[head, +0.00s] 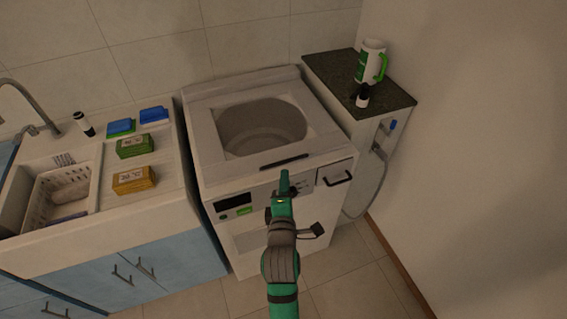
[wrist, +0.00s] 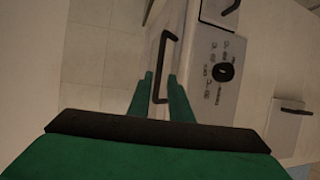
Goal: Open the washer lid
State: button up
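The washer (head: 215,178) stands in the middle of the head view. Its lid (head: 208,135) lies flat on top, and the round drum shows through its middle. My gripper (head: 284,180) is at the front edge of the washer, just below the handle in the head view.
The control panel with a black knob (wrist: 222,72) is close to the right finger. A drawer handle (head: 337,179) is on the washer's front right.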

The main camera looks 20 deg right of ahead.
aim_at(285, 161)
jog(key=x, duration=0.9)
jog(key=shift+w+f, duration=0.1)
jog(key=shift+w, duration=0.2)
jog(key=shift+c, duration=0.4)
